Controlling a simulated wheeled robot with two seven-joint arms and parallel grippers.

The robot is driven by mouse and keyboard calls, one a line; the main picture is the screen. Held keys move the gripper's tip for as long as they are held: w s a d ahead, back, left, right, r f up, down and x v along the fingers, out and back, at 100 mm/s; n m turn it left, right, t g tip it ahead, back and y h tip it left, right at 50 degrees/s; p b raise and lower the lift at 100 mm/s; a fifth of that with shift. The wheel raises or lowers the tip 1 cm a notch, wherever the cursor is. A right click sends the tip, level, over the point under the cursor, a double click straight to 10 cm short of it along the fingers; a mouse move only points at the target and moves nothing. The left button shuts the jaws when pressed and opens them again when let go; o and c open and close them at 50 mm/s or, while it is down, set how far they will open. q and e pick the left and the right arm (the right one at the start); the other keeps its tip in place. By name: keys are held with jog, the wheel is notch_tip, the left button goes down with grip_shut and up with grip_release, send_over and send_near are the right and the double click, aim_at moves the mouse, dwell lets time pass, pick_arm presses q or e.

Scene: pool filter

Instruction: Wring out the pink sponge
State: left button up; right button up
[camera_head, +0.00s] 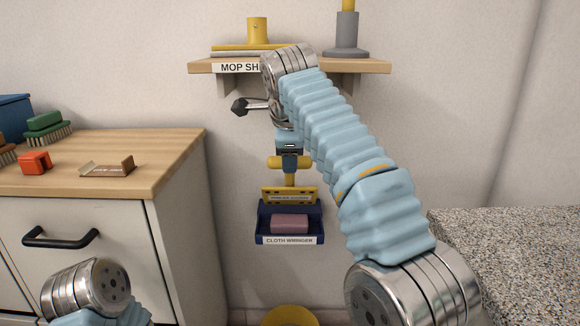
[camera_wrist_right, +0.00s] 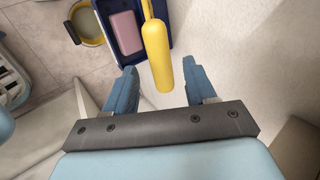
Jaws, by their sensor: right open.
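The pink sponge (camera_head: 290,224) lies in the dark blue tray of the cloth wringer (camera_head: 262,226), low on the wall. A yellow press plate (camera_head: 290,197) stands raised behind and above it. The wringer's yellow lever handle (camera_head: 303,162) is above the plate. My right gripper (camera_head: 289,158) points down at this handle. In the right wrist view the yellow handle (camera_wrist_right: 158,60) reaches between the open fingers of my right gripper (camera_wrist_right: 160,83), with gaps on both sides. The sponge (camera_wrist_right: 127,33) shows beyond it in the tray. My left gripper is out of view; only its arm shows at lower left.
A shelf (camera_head: 205,68) labelled "MOP SH…" is above, close behind my right wrist. A wooden-topped cabinet (camera_head: 180,150) with brushes stands left. A speckled counter (camera_head: 520,250) is at right. A yellow bucket (camera_head: 290,316) is on the floor below the wringer.

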jog(key=shift+x, duration=1.45)
grip_shut()
